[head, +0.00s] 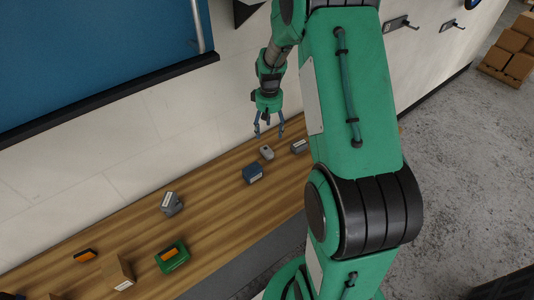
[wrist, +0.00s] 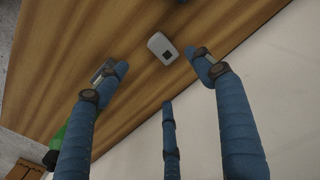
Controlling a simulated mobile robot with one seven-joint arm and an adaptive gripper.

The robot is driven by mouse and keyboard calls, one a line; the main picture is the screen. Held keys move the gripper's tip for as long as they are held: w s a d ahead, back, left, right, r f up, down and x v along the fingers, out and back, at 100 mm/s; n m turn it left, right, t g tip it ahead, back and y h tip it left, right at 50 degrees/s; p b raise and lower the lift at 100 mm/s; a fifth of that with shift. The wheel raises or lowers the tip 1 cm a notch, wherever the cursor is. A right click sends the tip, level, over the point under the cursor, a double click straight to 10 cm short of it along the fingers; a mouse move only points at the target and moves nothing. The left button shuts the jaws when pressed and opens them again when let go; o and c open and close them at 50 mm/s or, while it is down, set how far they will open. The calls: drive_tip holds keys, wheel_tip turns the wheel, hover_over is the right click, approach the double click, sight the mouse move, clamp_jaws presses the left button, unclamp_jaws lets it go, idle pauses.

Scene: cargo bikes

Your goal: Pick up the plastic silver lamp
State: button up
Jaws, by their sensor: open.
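A small silver-grey rounded object, which looks like the lamp (head: 266,152), lies on the wooden bench below my gripper. In the wrist view the lamp (wrist: 162,47) shows a dark square patch and lies beyond the fingertips, between the left and right fingers. My gripper (head: 268,130) hangs above the bench near the wall, with its blue fingers spread. It is open and empty, and apart from the lamp. All three fingers of my gripper (wrist: 160,78) show in the wrist view, and nothing is between them.
A dark blue box (head: 252,173) and a grey box (head: 299,146) sit on either side of the lamp. A grey item (head: 171,204), a green box (head: 172,256), a cardboard box (head: 119,272) and an orange item (head: 85,255) lie farther left. The wall borders the wooden bench (head: 215,205).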

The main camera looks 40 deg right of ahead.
sight(269, 149)
drive_tip(key=shift+f, duration=3.95)
drive_tip(key=shift+f, duration=0.15)
drive_tip(key=shift+f+b, duration=0.35)
drive_tip(key=shift+f, duration=2.1)
drive_tip(key=c, duration=1.3)
